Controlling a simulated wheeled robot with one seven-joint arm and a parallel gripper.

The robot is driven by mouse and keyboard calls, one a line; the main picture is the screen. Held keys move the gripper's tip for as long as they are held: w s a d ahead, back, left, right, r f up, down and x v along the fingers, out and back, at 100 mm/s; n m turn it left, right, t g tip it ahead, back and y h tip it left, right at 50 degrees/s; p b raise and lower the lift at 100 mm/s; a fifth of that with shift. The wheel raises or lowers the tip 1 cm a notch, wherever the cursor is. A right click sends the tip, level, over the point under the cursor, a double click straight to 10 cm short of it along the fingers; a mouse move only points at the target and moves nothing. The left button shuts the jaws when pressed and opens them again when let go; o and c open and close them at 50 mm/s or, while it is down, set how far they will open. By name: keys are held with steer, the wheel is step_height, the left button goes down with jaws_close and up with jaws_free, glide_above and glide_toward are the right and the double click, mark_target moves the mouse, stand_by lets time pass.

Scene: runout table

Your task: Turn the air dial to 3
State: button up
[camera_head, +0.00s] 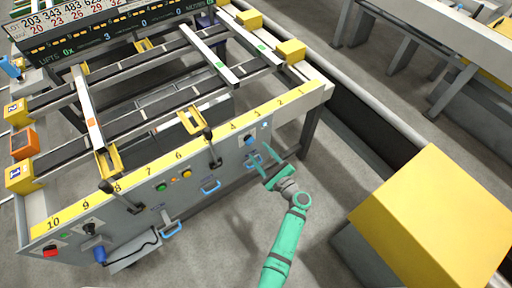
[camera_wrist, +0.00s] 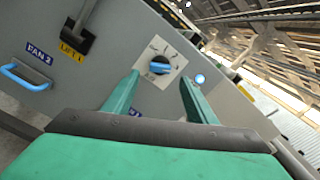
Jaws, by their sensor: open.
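The air dial (camera_wrist: 161,67) is a blue knob on a white square plate with small markings, set in the grey side panel. I cannot read its setting. In the head view the dial (camera_head: 249,140) is a small blue spot on the panel below the yellow numbered strip. My green gripper (camera_head: 263,156) is in front of the panel, close to the dial. In the wrist view my gripper (camera_wrist: 160,79) is open, with one finger on each side of the dial's plate. The knob shows between the fingertips. I cannot tell whether they touch it.
A large yellow block (camera_head: 430,220) stands at the right. Grey floor lies between.

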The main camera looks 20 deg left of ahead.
steer(key=shift+v, duration=2.55)
